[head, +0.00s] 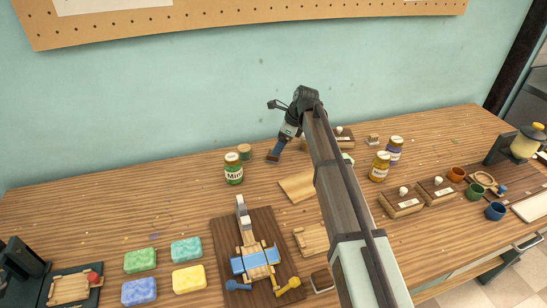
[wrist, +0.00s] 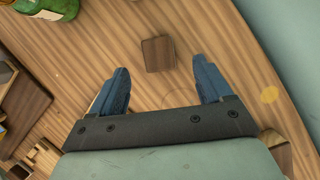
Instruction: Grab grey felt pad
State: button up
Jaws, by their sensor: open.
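A small grey-brown square (wrist: 158,54), which looks like the grey felt pad, lies flat on the wooden worktop in the wrist view. It sits just beyond and between my fingertips and is not held. I cannot make it out in the head view, where my arm and gripper cover part of the worktop. My gripper (wrist: 160,70) is open, with its two blue fingers apart and nothing between them. In the head view my gripper (head: 274,157) points down over the back of the worktop, right of the Mint jar.
The green Mint jar (head: 234,170) stands left of my gripper; it also shows in the wrist view (wrist: 48,8). A dark board with a wooden-and-blue toy (head: 255,260) lies in front. Several coloured sponges (head: 188,279) lie front left.

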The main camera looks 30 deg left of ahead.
jog(key=shift+x, duration=2.65)
jog(key=c, duration=1.1)
